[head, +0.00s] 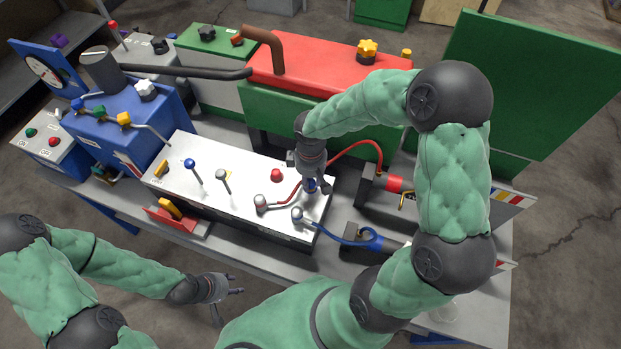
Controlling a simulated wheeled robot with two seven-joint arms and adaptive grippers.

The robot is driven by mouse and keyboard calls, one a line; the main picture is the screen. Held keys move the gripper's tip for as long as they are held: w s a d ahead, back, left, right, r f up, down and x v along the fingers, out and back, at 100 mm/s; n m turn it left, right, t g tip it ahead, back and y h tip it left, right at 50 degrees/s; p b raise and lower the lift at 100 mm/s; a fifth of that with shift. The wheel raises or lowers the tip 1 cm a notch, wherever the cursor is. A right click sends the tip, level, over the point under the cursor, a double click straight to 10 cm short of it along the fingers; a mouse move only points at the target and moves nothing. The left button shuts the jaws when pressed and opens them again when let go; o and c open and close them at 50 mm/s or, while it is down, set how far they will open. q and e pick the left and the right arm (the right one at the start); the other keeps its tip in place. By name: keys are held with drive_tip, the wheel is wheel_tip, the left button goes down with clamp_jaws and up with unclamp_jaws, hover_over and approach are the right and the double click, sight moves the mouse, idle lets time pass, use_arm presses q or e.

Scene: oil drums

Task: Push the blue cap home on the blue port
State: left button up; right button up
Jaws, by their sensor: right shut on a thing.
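My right gripper (313,186) points down over the right end of the white-topped panel (235,189). It is shut on a small blue piece (312,188), probably the blue cap, mostly hidden by the fingers. Whether this touches the panel or a port below cannot be told. A blue hose (338,238) runs from a grey-topped knob (297,213) at the panel's front right to a blue ring (371,238) by a dark block. The blue port cannot be made out for certain. My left gripper (228,300) is open and empty, in front of the bench.
A red hose (357,147) curves right to a red fitting (389,183). Levers and a red button (276,175) stand on the panel close to my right gripper. A red-topped green tank (325,75) stands behind. The floor in front of the bench is clear.

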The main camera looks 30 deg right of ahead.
sight(311, 181)
drive_tip(key=shift+f+b, duration=0.3)
drive_tip(key=shift+f, duration=0.1)
drive_tip(key=o, duration=0.8)
wheel_tip(311, 181, up, 12)
idle(0.4)
